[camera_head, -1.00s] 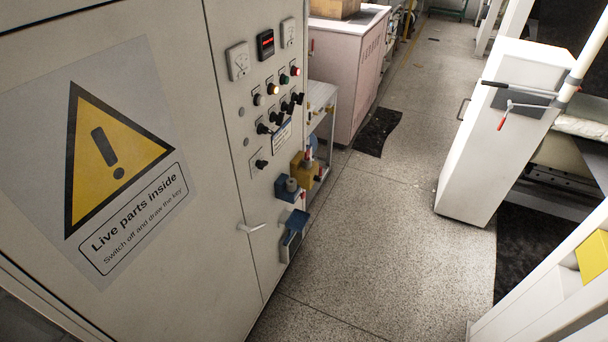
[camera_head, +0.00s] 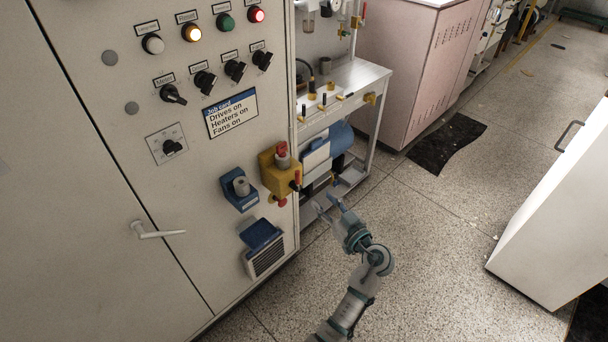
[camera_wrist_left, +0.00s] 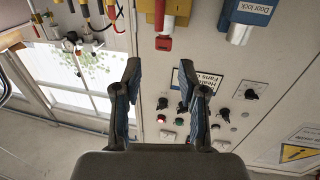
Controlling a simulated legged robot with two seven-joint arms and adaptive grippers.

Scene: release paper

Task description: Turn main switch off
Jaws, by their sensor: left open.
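The pale control cabinet's panel carries a black rotary switch (camera_head: 172,146) on a square dial plate, plus a row of black selector knobs (camera_head: 205,82) above it. The labels are too small to tell surely which is the main switch. Black knobs (camera_wrist_left: 252,94) also show in the left wrist view, where the panel appears upside down. My left gripper (camera_head: 328,204) is open and empty, to the right of the cabinet and apart from the rotary switch. Its two fingers (camera_wrist_left: 165,85) frame part of the panel in the wrist view. My right gripper is not in view.
A yellow box (camera_head: 268,172) with red parts, a blue door lock (camera_head: 239,187) and a vent with a blue hood (camera_head: 262,236) stick out from the panel. A door handle (camera_head: 155,231) is lower left. A metal bench (camera_head: 362,80) stands behind.

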